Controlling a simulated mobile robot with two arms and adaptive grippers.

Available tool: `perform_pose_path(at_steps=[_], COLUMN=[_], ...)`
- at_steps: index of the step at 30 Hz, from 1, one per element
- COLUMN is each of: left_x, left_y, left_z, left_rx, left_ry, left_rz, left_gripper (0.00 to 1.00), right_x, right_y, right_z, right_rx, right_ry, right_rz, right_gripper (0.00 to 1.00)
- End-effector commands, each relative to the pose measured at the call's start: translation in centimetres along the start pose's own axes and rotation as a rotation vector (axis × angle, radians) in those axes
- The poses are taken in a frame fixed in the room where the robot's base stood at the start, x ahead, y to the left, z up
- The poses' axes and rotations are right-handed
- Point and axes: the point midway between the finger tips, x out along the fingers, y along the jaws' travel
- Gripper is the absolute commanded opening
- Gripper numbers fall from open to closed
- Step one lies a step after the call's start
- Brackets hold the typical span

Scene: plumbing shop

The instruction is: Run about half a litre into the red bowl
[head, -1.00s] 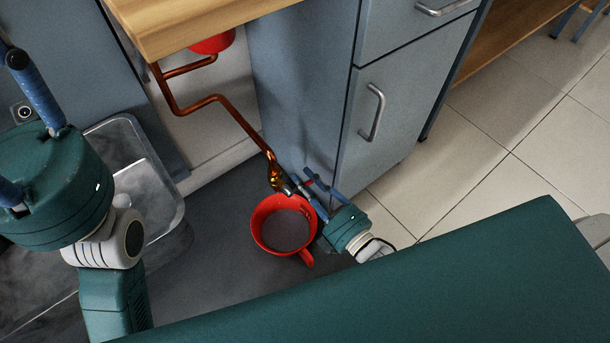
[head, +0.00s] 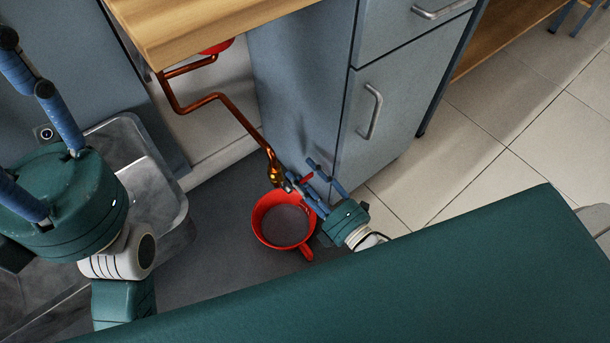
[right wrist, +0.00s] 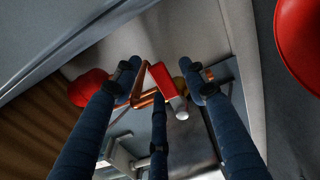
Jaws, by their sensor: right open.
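The red bowl (head: 262,222), with a side handle, stands on the dark floor mat under the brass tap (head: 274,172) at the end of a copper pipe. I cannot tell whether it holds water. My right gripper (head: 311,178) is open beside the tap, just above the bowl's right rim. In the right wrist view the tap's red lever (right wrist: 161,79) lies between my spread fingers (right wrist: 165,95); I cannot tell whether they touch it. The bowl shows there at the upper right (right wrist: 302,40). My left gripper (head: 28,105) has its fingers spread, empty, at the far left.
A wooden counter (head: 200,30) overhangs the pipe, with a red round thing (head: 218,47) beneath it. A grey cabinet (head: 300,90) stands close behind the tap. A metal basin (head: 165,165) is at the left. Tiled floor (head: 470,150) lies open at the right.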

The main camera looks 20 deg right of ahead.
Motion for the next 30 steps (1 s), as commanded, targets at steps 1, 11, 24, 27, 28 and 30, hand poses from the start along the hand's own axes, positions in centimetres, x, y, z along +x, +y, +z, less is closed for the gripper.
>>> perform_pose_path(at_steps=[1,11,24,27,28,30], left_x=[0.0,0.0,0.0,0.0,0.0,0.0], left_y=[0.0,0.0,0.0,0.0,0.0,0.0], left_z=[0.0,0.0,0.0,0.0,0.0,0.0], left_rx=[0.0,0.0,0.0,0.0,0.0,0.0], left_ry=[0.001,0.0,0.0,0.0,0.0,0.0], left_rz=[0.0,0.0,0.0,0.0,0.0,0.0], left_gripper=[0.44,0.44,0.44,0.44,0.44,0.44], right_x=[-0.3,-6.3,-11.9,-12.0,-12.0,-12.0], right_y=[-0.1,-0.2,0.0,0.0,0.0,0.0], right_z=[0.0,0.0,0.1,0.0,0.0,0.0], right_rx=[0.001,0.0,-0.002,-0.002,-0.002,-0.002], right_ry=[0.0,-0.001,0.0,0.0,0.0,0.0], right_rz=[-0.001,-0.006,-0.001,0.0,0.0,0.0], right_gripper=[0.43,0.43,0.43,0.43,0.43,0.43])
